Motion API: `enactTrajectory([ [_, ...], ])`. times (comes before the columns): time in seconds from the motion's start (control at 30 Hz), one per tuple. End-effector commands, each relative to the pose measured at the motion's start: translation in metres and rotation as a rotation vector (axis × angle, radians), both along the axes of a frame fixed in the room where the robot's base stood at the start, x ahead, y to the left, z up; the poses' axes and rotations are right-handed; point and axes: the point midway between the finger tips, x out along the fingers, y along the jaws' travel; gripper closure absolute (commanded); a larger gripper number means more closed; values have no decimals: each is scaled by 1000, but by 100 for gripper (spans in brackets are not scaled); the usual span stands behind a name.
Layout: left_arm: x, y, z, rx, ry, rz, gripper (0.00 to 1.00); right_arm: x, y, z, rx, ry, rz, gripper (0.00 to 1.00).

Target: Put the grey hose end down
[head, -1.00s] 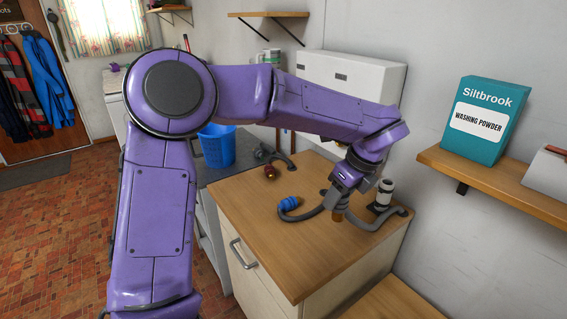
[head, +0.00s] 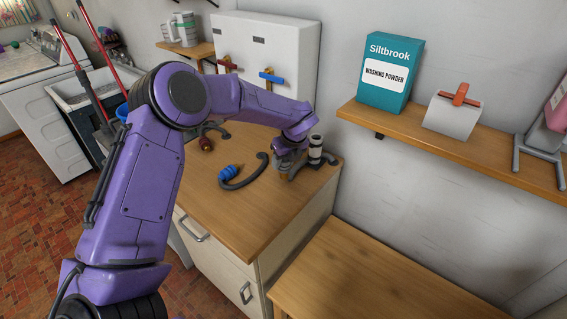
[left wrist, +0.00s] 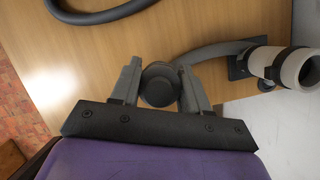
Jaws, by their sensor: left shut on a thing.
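My left gripper (head: 286,166) is shut around the dark grey round hose end (left wrist: 160,84), which shows between its two fingers in the left wrist view. From it a grey hose (left wrist: 210,52) curves right to a mount beside a white cylinder with dark bands (left wrist: 290,65). In the head view the gripper is low over the wooden counter (head: 235,215), just left of the banded cylinder (head: 315,148). The arm partly hides the held end there; I cannot tell whether it touches the counter. My right gripper is not in view.
A blue hose end (head: 230,172) on a dark curved hose lies left of the gripper. A red hose end (head: 206,144) lies farther back. The counter's front is clear. A white box (head: 270,55) and a shelf with washing powder (head: 389,73) are on the walls.

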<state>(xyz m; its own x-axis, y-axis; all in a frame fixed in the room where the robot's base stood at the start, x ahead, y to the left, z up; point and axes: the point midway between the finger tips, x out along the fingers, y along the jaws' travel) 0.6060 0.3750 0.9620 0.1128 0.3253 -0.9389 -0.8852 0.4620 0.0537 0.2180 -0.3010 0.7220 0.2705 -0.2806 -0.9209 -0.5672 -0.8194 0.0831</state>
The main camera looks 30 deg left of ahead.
Motion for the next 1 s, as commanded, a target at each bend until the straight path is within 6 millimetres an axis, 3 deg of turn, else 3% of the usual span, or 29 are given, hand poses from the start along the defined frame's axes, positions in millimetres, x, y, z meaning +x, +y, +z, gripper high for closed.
enactTrajectory([
  [0.03, -2, 0, -6, 2, 9, -1, 97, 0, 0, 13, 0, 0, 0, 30],
  [0.13, -2, -1, -21, 2, 6, -2, 97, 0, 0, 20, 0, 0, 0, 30],
  [0.5, -1, -1, -32, -1, 3, 1, 97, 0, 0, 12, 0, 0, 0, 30],
  [0.53, -1, -1, -31, -1, 3, 1, 52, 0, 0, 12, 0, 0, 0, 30],
  [0.6, -2, -1, -30, -1, 3, 0, 29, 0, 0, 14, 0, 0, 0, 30],
  [0.97, -2, -1, -23, 0, 2, 1, 29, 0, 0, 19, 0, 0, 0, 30],
  [1.0, -2, -3, -21, -1, -1, 1, 29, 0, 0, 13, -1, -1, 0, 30],
])
